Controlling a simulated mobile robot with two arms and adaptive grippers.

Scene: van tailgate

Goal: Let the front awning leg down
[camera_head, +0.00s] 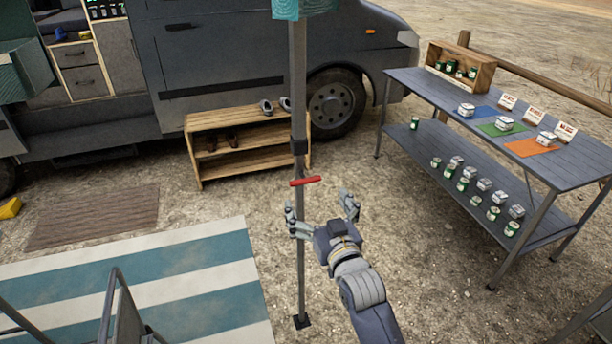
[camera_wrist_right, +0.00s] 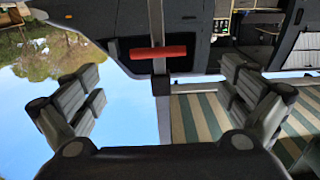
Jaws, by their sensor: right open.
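The front awning leg (camera_head: 300,240) is a grey upright pole with a dark collar (camera_head: 298,147) and a dark foot plate (camera_head: 302,321). I cannot tell whether the foot touches the ground. A red crossbar handle (camera_head: 305,181) sits on the leg below the collar. My right gripper (camera_head: 320,204) is open and empty, just below the handle in the head view, its fingers spread. In the right wrist view, which is upside down, the red handle (camera_wrist_right: 158,52) and leg (camera_wrist_right: 156,18) lie between the open fingers (camera_wrist_right: 162,72), apart from them. My left gripper is out of view.
A grey two-level table (camera_head: 420,95) with cans and coloured mats stands at right. A wooden shoe rack (camera_head: 195,160) stands behind the leg, by the grey van (camera_head: 220,50). A striped mat (camera_head: 150,295) lies at left. Gravel around the leg is mostly clear.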

